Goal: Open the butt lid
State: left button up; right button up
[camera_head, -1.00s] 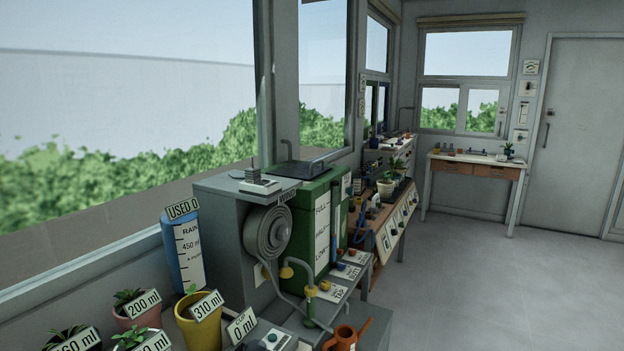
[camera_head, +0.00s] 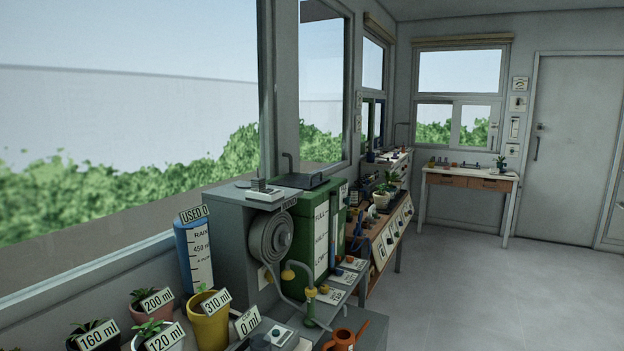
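The butt looks to be the green box (camera_head: 322,236) with a level scale marked FULL, HALF and LOW on its front. A dark flat lid (camera_head: 304,181) lies on its top and looks shut. A grey bent pipe (camera_head: 289,163) rises behind the lid. A hose reel (camera_head: 270,238) on a grey cabinet (camera_head: 228,228) stands to the left of the butt and hides part of its side. Neither of my grippers shows in the head view.
A blue rain container (camera_head: 196,252), potted plants with ml labels such as the yellow pot (camera_head: 209,325), and an orange watering can (camera_head: 345,338) stand in front. A workbench (camera_head: 390,244) runs along the window wall beyond. The floor (camera_head: 470,295) to the right is clear.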

aim_at(306, 182)
jog(key=l+u, duration=0.1)
jog(key=u, duration=1.45)
jog(key=i+l, duration=0.1)
jog(key=l, duration=0.4)
jog(key=i+l, duration=0.1)
jog(key=l, duration=0.45)
jog(key=i+l, duration=0.1)
jog(key=l, duration=0.4)
jog(key=i+l, duration=0.1)
jog(key=l, duration=0.45)
jog(key=i+l, duration=0.1)
jog(key=l, duration=0.4)
jog(key=i+l, duration=0.15)
jog(key=l, duration=0.4)
jog(key=u, duration=0.05)
